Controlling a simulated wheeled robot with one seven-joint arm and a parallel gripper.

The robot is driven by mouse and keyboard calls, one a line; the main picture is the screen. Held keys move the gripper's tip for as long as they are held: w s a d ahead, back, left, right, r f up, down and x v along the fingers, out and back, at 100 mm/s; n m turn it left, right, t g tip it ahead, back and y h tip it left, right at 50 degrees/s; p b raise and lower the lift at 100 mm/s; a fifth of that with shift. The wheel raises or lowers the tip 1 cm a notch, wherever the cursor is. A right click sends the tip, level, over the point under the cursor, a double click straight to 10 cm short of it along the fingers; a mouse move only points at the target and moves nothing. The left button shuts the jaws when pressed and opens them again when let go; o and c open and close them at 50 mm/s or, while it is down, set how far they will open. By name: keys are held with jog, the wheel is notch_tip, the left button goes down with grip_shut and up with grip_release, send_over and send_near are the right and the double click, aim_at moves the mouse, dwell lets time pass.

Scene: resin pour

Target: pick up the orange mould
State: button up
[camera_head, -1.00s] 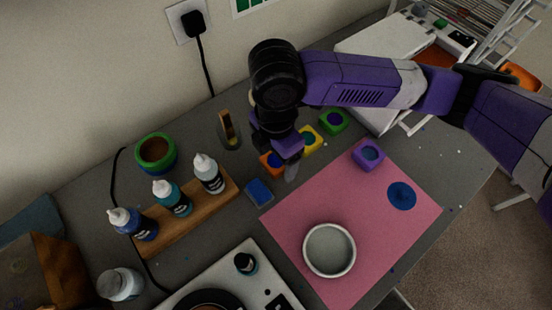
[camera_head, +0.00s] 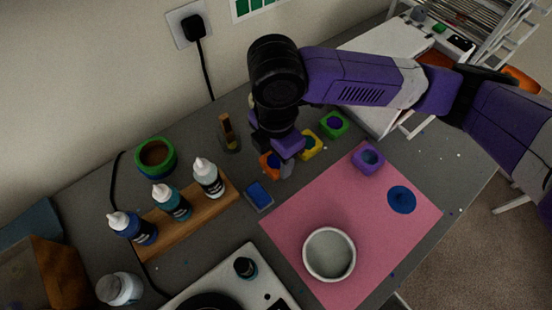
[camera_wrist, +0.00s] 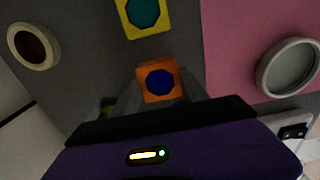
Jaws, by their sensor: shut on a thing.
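The orange mould (camera_head: 267,163) is a small orange block with a dark blue well. My gripper (camera_head: 279,166) is shut on the orange mould, low over the grey table. I cannot tell whether the mould still touches the table.
A yellow mould (camera_head: 309,145) stands close to the right, then a green one (camera_head: 334,124). A purple mould (camera_head: 367,158) is on the pink mat (camera_head: 300,210), with a round pale dish (camera_head: 329,254).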

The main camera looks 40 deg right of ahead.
notch_tip(320, 180, up, 19)
jog(key=shift+f+p, duration=0.15)
jog(key=shift+p, duration=0.2)
